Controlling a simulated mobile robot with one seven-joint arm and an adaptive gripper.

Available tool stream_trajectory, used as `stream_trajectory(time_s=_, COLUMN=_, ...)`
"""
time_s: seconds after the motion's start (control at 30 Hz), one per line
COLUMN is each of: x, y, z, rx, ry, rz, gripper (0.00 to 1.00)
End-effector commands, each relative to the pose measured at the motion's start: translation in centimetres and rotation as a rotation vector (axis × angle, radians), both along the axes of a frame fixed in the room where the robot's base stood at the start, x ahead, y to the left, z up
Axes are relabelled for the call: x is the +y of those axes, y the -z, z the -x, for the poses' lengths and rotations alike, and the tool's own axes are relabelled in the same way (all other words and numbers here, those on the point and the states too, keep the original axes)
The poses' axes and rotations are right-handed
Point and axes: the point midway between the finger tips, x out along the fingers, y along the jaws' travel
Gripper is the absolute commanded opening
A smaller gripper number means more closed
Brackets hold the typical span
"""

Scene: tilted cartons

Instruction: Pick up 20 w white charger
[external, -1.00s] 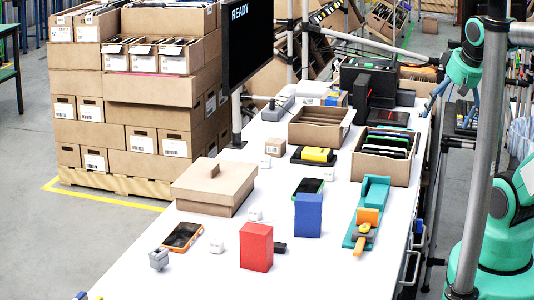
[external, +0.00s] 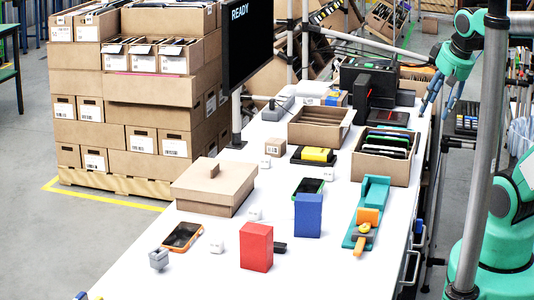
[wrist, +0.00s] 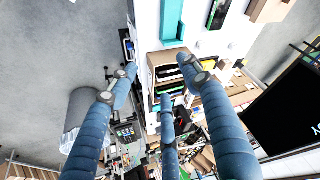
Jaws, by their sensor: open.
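Several small white charger blocks stand on the white table: one at the front (external: 217,247), one beside the lidded carton (external: 254,214), one farther back (external: 265,162) and one near the open carton at right (external: 328,174). Their labels are too small to read, so I cannot tell which is the 20 W one. My gripper (external: 434,108) is open and empty at the table's far right edge, fingers pointing down, well away from these blocks. In the wrist view its blue fingers (wrist: 155,78) are spread, with no charger clearly visible between them.
A lidded carton (external: 205,190), a red block (external: 257,250), a blue block (external: 308,218) and a teal fixture (external: 372,195) stand on the table. An open carton (external: 385,172) and a black machine (external: 365,85) are nearer my gripper. A monitor (external: 248,40) rises at left.

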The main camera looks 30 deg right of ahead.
Motion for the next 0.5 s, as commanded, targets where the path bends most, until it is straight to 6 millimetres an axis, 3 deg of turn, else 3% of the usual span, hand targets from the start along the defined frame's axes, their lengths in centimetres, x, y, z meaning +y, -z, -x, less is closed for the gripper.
stream_trajectory(time_s=0.23, x=3.1, y=-1.3, z=-4.8, rx=0.065, ry=0.076, rz=-0.065, gripper=0.48)
stream_trajectory(time_s=0.5, x=7.5, y=-1.5, z=-10.3, rx=0.141, ry=0.178, rz=-0.126, gripper=0.48)
